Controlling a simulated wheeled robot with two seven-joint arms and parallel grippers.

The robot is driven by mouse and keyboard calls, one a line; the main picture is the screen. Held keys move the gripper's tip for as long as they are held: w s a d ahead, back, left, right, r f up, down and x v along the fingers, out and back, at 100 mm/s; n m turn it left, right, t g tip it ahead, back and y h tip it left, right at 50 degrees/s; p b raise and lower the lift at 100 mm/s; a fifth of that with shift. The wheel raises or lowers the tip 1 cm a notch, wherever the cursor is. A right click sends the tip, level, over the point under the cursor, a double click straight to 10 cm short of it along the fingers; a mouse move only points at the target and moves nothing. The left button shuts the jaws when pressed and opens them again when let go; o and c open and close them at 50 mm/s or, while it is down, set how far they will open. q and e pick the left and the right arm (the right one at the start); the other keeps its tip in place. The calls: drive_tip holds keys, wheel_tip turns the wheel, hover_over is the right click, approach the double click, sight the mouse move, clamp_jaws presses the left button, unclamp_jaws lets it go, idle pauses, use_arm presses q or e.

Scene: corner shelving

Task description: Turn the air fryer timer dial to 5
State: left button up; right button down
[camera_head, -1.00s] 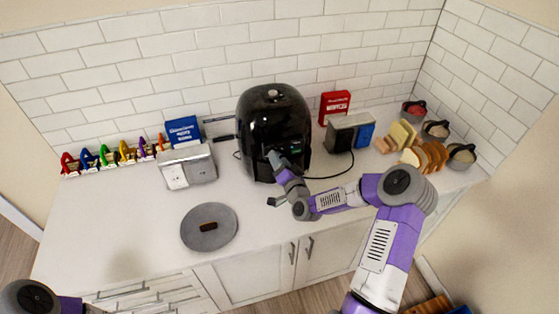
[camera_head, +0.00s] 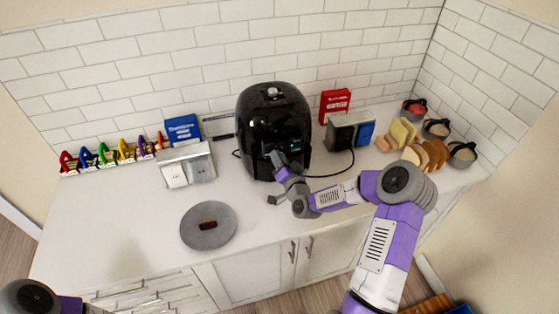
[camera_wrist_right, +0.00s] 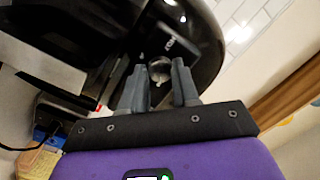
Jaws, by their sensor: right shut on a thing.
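The black air fryer (camera_head: 274,125) stands upright on the counter against the tiled wall. My right gripper (camera_head: 276,157) is at its front face, low and near the middle, and covers part of the front. In the right wrist view my right gripper (camera_wrist_right: 160,78) has its two fingers closed around the small grey timer dial (camera_wrist_right: 158,68) on the air fryer's front (camera_wrist_right: 200,45). The dial's marks and number are too small to read. My left gripper is not in view; only a part of my left arm shows at the lower left.
A grey round lid (camera_head: 208,240) with a brown handle lies on the counter (camera_head: 130,215). A silver toaster (camera_head: 190,165) stands left of the fryer, a dark appliance (camera_head: 341,133) right of it. Bread slices (camera_head: 425,154) and several bowls (camera_head: 461,154) are at the right.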

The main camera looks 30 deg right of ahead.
drive_tip(key=shift+n+g+h+b, duration=0.3)
drive_tip(key=shift+n+g+b, duration=0.3)
drive_tip(key=shift+n+b, duration=5.3)
drive_tip(key=shift+m+b, duration=0.5)
drive_tip(key=c, duration=0.8)
unclamp_jaws()
drive_tip(key=shift+s, duration=0.1)
drive_tip(key=v, duration=0.7)
drive_tip(key=shift+s, duration=0.3)
